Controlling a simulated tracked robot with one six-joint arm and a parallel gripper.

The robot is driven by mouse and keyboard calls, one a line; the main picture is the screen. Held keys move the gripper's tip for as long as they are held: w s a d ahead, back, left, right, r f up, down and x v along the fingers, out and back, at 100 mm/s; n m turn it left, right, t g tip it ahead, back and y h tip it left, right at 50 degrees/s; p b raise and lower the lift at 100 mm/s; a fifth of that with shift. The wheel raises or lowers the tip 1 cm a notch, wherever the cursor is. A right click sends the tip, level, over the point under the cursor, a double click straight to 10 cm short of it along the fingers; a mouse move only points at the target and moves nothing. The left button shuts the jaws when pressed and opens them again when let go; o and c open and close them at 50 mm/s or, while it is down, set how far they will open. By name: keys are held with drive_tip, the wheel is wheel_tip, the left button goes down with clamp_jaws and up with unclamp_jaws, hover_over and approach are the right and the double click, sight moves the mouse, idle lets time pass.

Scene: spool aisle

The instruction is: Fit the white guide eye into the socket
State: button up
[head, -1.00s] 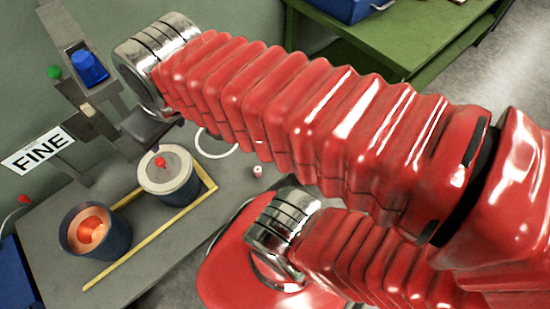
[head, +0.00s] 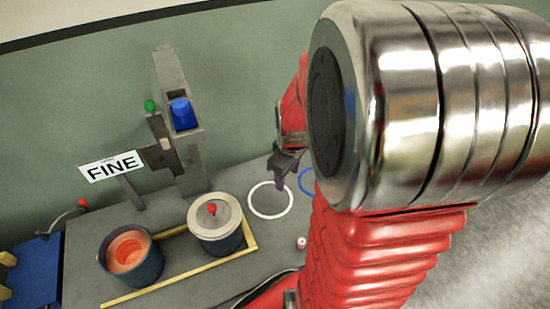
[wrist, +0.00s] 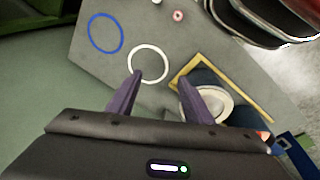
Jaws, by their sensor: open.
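My gripper (head: 281,186) is open and empty above the grey bench, over the white ring. In the wrist view its two purple fingers (wrist: 162,88) are spread apart. A small white piece with a reddish middle (head: 301,242) stands on the bench near the front; it also shows in the wrist view (wrist: 178,15), beyond the fingertips. It may be the white guide eye, but it is too small to be sure. The white ring (head: 271,213) lies flat on the bench. I cannot make out the socket for certain. A grey post fixture (head: 195,165) stands at the back.
A lidded drum (head: 216,236) with a red knob and an open drum (head: 112,262) with orange inside stand by yellow edging (head: 185,279). A blue ring (wrist: 105,33) lies beside the white one. A "FINE" sign (head: 112,166) stands at the left.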

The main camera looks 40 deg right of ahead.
drive_tip(key=s+d+f, duration=0.3)
drive_tip(key=f, duration=0.3)
drive_tip(key=s+d+f+n+g, duration=0.1)
drive_tip(key=s+d+f, duration=0.2)
drive_tip(key=d+f, duration=0.1)
drive_tip(key=s+d+f+n+g+y, duration=0.1)
drive_tip(key=s+d+f, duration=0.1)
drive_tip(key=d+f, duration=0.2)
wheel_tip(320, 180, down, 4)
drive_tip(key=shift+s+d+r, duration=0.15)
drive_tip(key=shift+s+r, duration=0.05)
drive_tip(key=shift+s, duration=0.2)
drive_tip(key=shift+f, duration=0.1)
drive_tip(key=shift+f, duration=4.2)
drive_tip(key=shift+f, duration=0.1)
drive_tip(key=shift+s+f, duration=0.1)
drive_tip(key=shift+f, duration=2.4)
